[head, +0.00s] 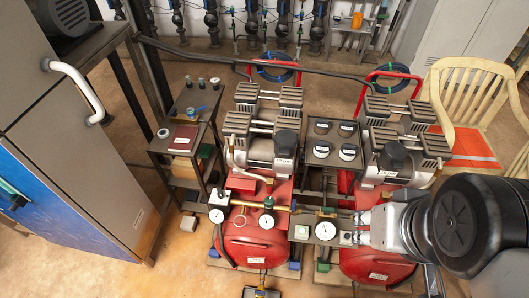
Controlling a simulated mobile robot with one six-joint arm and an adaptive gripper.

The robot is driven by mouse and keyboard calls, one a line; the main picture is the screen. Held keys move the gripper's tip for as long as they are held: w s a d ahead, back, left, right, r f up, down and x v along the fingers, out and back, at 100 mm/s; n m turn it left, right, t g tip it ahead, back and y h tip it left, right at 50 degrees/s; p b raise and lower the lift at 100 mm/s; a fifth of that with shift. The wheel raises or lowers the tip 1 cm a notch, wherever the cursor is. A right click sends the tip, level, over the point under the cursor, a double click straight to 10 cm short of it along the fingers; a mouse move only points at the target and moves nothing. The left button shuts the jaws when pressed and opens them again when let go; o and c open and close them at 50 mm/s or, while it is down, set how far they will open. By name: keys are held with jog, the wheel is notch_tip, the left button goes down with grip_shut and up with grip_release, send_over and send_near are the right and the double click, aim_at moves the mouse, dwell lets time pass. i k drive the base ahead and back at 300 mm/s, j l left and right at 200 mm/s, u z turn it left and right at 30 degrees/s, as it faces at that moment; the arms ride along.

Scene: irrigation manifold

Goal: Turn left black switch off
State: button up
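Two red-tanked compressors stand side by side in the head view, the left one (246,240) and the right one (376,264). A dark rounded cap (287,141) sits on the left machine, and a similar one (392,155) on the right. I cannot tell which small dark part is the left black switch, or its position. My gripper (358,229) reaches in from the right, low over the right compressor, beside a panel with a round gauge (326,230). Its fingers are small and partly merge with the fittings behind, so their opening is unclear. My arm hides part of the right compressor.
A brass manifold with gauges (266,219) crosses the left tank. A panel of several gauges (334,141) stands between the compressors. A metal side stand (187,130) is to the left, a grey cabinet (75,130) farther left. A cream chair (465,105) stands behind at right.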

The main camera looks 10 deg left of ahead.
aim_at(220, 194)
jog(key=k+j, duration=0.15)
jog(key=j, duration=0.2)
jog(key=k+j, duration=0.15)
jog(key=j, duration=0.2)
jog(key=k+j, duration=0.15)
jog(key=j, duration=0.2)
jog(key=k+j, duration=0.15)
jog(key=j, duration=0.2)
jog(key=k+j, duration=0.2)
jog(key=j, duration=0.15)
jog(key=i+j, duration=1)
jog(key=j, duration=0.15)
jog(key=i+l+z, duration=0.05)
